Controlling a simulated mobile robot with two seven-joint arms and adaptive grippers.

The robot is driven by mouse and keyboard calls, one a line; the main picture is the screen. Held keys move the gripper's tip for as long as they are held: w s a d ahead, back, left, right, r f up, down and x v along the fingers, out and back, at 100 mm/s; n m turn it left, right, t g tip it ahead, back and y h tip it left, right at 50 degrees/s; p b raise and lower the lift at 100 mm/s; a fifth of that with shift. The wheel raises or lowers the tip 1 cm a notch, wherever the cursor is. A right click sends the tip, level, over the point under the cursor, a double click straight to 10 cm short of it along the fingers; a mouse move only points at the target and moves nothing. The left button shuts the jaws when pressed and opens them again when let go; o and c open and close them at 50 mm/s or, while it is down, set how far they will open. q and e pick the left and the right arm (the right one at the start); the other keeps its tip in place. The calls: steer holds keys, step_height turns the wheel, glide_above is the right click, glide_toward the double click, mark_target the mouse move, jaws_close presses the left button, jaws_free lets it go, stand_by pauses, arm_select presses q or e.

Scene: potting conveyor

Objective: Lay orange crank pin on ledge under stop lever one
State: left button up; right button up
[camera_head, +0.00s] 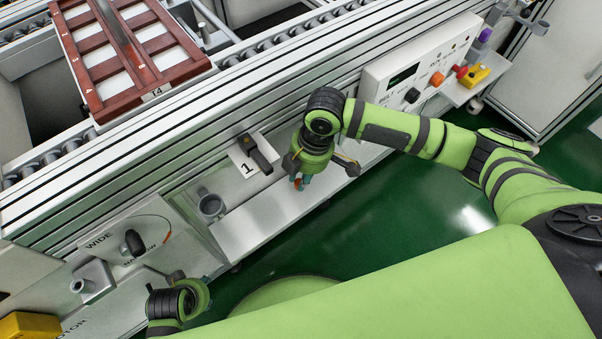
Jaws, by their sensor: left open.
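Stop lever one is a dark lever (258,154) on a white plate marked 1, on the conveyor's front. Below it runs a pale ledge (250,228). My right gripper (316,172) is over the ledge, right of the lever. A small orange and teal piece (301,182) shows just below its fingers. It may be the orange crank pin, but most of it is hidden. I cannot tell whether the fingers hold it or whether it touches the ledge. My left gripper (192,288) is open at the lower left, away from the ledge.
A grey cup-like holder (210,206) stands at the ledge's left end. A panel with a dark knob (134,243) marked WIDE is further left. A control box (420,65) with coloured buttons is at the right. A red-brown tray (125,55) sits on the conveyor.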

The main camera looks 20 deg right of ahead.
steer(key=o, duration=0.4)
steer(key=shift+r, duration=0.4)
arm_select(q)
step_height(320, 180, down, 6)
steer(key=s+p, duration=0.2)
steer(key=p, duration=0.1)
steer(key=shift+a, duration=0.25)
arm_select(e)
steer(key=shift+s+d+r, duration=0.1)
steer(key=shift+d+r, duration=0.3)
steer(key=shift+r, duration=1.5)
steer(key=shift+w+d+r, duration=0.1)
steer(key=shift+d+r, duration=0.25)
steer(key=shift+r, duration=1.5)
steer(key=shift+s+d+r, duration=0.1)
steer(key=shift+d+r, duration=0.3)
steer(key=shift+r, duration=1.5)
